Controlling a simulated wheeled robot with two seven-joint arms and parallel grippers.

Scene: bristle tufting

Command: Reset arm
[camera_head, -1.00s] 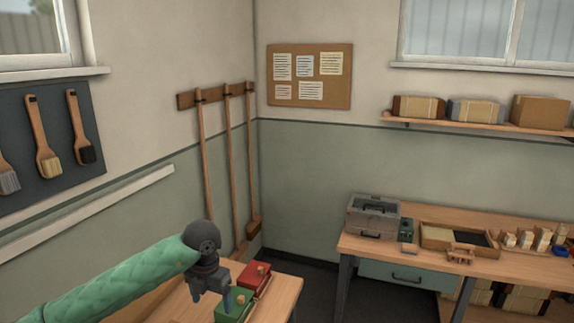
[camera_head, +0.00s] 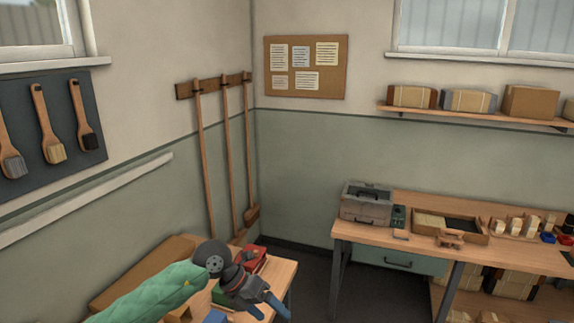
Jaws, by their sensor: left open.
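My left arm comes in from the lower left in a green quilted sleeve. My left gripper (camera_head: 270,308) is open, with blue fingertips pointing down and to the right, near the right edge of the near wooden table (camera_head: 284,272). I see nothing between its fingers. A red box (camera_head: 253,258) sits on that table just behind the gripper. My right gripper is not in view.
A blue item (camera_head: 215,317) shows at the bottom edge. A cardboard box (camera_head: 140,268) stands behind my left arm. A workbench (camera_head: 345,229) at the right carries a grey toolbox (camera_head: 367,203) and a wooden tray (camera_head: 430,221). Dark floor lies between the two tables.

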